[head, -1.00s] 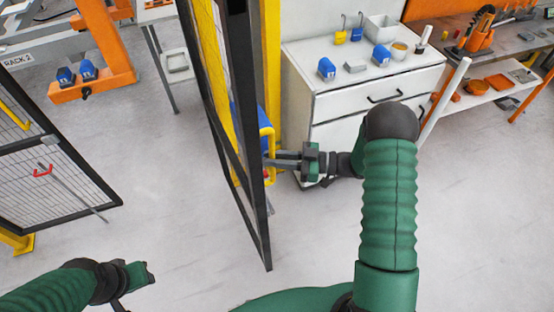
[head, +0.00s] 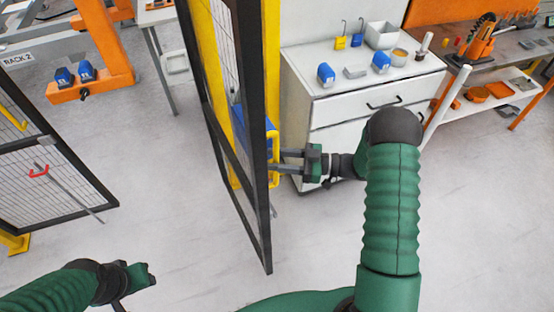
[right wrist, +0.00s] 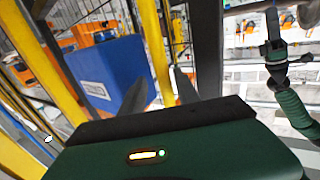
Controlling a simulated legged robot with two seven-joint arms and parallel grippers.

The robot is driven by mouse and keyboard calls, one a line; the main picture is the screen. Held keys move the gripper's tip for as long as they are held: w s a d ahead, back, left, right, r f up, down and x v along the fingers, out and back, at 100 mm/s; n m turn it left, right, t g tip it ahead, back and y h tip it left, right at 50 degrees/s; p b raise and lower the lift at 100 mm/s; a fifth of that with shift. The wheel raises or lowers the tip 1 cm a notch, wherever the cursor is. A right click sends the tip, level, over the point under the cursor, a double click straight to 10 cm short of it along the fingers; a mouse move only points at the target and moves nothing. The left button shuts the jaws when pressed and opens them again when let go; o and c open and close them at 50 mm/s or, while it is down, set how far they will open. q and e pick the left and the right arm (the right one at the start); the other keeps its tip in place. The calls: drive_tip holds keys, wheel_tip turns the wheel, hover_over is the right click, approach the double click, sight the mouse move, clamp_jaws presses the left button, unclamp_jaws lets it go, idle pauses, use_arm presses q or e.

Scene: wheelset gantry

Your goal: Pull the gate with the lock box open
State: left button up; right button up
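The black-framed mesh gate (head: 255,215) stands at the centre of the head view, seen nearly edge-on. A blue lock box (head: 271,124) with a yellow handle (head: 275,172) shows at its right edge, partly hidden by the frame. The lock box (right wrist: 108,75) is large in the right wrist view. My right gripper (head: 276,161) is at the handle, its two fingers visibly apart. In the right wrist view a yellow bar (right wrist: 157,50) runs between the fingers; contact cannot be told. My left gripper (head: 150,275) is at the lower left, away from the gate; its fingers are unclear.
A white drawer cabinet (head: 345,105) stands just behind my right gripper. A second mesh panel (head: 60,185) with a red-handled rod is at the left. An orange rack (head: 105,45) is at the back left. The floor between the panels is clear.

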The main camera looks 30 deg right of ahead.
drive_tip(key=shift+s, duration=0.1)
drive_tip(key=shift+s+d, duration=0.1)
drive_tip(key=b+v, duration=0.3)
drive_tip(key=v, duration=1.3)
drive_tip(key=shift+d, duration=0.3)
drive_tip(key=shift+f, duration=0.1)
